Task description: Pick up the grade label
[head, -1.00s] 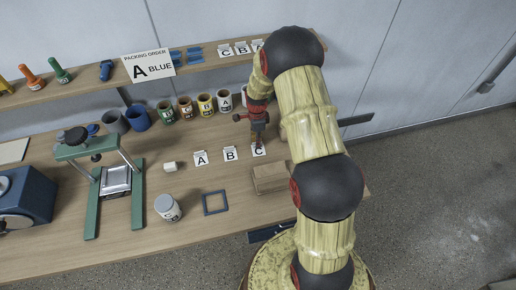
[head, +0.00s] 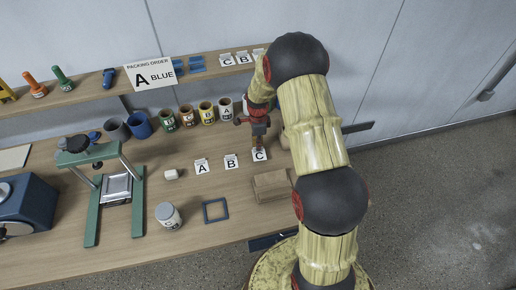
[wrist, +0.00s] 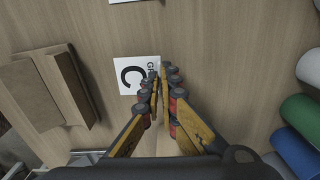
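The two fingers are close together with a narrow gap. Whether they touch or pinch the label is hidden. A sign (head: 150,75) on the shelf reads "Packing order A Blue".
A wooden block (head: 271,186) sits in front of the C label. Several cups (head: 207,113) line the back. A blue frame (head: 215,210), a white jar (head: 168,215) and a green press (head: 138,207) stand to the left. The shelf (head: 100,93) runs behind, with more letter labels.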

